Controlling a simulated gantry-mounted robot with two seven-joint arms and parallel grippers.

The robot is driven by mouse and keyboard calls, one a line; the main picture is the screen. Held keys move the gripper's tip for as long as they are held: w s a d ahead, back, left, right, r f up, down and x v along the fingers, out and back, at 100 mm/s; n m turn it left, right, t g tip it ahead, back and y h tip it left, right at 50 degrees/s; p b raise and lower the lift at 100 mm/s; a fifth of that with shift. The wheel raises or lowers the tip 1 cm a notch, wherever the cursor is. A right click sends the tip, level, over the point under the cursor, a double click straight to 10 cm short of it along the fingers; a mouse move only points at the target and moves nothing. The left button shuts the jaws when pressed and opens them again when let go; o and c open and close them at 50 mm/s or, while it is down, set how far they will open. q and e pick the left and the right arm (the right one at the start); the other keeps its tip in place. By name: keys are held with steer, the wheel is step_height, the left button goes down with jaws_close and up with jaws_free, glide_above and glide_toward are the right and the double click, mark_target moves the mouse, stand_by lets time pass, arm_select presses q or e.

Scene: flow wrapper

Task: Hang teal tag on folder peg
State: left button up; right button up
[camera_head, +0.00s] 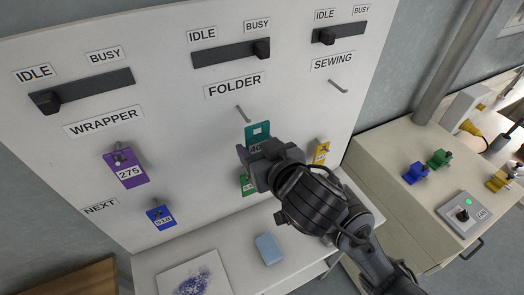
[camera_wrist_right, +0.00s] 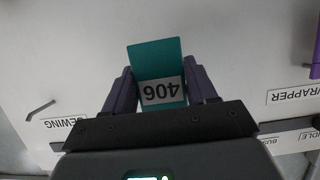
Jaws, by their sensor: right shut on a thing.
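The teal tag (camera_head: 257,131), numbered 406, is upright in front of the white board. My right gripper (camera_head: 256,150) is shut on it, and in the right wrist view purple fingers hold the tag (camera_wrist_right: 155,55) from both sides. The folder peg (camera_head: 243,114) is a bare thin grey peg under the FOLDER label (camera_head: 234,86). The tag is just below and right of that peg in the head view, apart from it. The folder peg is not visible in the wrist view. My left gripper is in neither view.
The sewing peg (camera_head: 338,86) is bare. A purple tag (camera_head: 126,173) hangs on the wrapper peg. Lower on the board are a blue tag (camera_head: 160,217), a green tag (camera_head: 247,185) partly behind my gripper, and a yellow tag (camera_head: 320,153). A light blue block (camera_head: 269,249) is on the shelf below.

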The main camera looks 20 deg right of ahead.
steer(key=shift+w+f+b, duration=0.2)
steer(key=shift+w+b, duration=0.15)
steer(key=shift+w, duration=2.15)
steer(key=shift+w+f, duration=0.15)
steer(key=shift+w, duration=0.2)
steer(key=shift+w+f+b, duration=0.2)
steer(key=shift+w+b, duration=0.1)
steer(key=shift+b, duration=0.05)
steer(key=shift+f, duration=0.1)
steer(key=o, duration=1.1)
